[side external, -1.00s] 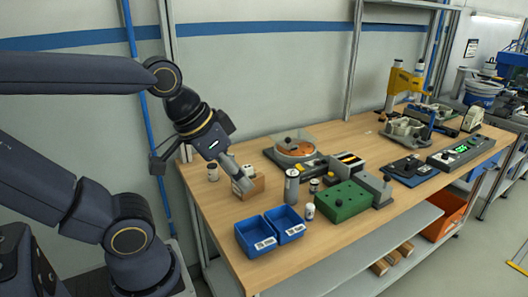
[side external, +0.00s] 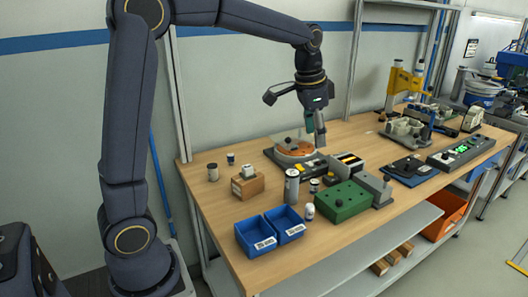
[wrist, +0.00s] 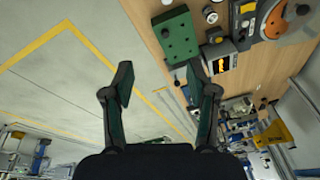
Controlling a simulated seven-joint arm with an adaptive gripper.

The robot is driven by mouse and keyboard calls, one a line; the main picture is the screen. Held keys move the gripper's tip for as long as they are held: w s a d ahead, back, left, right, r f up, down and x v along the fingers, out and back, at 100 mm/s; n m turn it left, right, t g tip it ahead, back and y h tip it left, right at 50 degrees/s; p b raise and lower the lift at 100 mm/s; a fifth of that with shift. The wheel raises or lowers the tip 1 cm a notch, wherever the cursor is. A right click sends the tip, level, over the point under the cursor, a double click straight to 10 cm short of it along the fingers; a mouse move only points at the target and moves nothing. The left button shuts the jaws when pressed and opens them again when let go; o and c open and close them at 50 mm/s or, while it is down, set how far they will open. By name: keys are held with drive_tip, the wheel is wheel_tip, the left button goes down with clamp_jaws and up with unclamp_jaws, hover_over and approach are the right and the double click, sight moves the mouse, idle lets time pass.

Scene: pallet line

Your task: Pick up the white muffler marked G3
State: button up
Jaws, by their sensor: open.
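My gripper (side external: 318,138) is raised above the bench beside the round orange-topped fixture, its fingers pointing down. In the wrist view, my gripper (wrist: 152,88) has its dark green fingers spread with nothing between them. The G3 mark is not readable, so I cannot tell which part is the muffler. Small white pieces in view are a white piece in the wooden block (side external: 248,172), a white dark-banded cylinder (side external: 309,212) in front of the green block, a white-and-blue cylinder (side external: 230,158) at the back, and a pale, dark-topped cylinder (side external: 213,173) at the left.
Two blue bins (side external: 256,236) stand at the front edge. A tall grey cylinder (side external: 291,187) and a green block (side external: 343,201) stand mid-bench, beside the orange-topped fixture (side external: 292,149). Bare wood lies left of the blue bins. A wall is behind the bench.

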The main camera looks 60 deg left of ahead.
drive_tip(key=g, duration=0.2)
hover_over(310, 205)
wheel_tip(310, 205, down, 10)
drive_tip(key=shift+n+g, duration=0.3)
wheel_tip(310, 205, down, 13)
drive_tip(key=shift+d+f, duration=0.1)
drive_tip(key=shift+f, duration=3.15)
clamp_jaws()
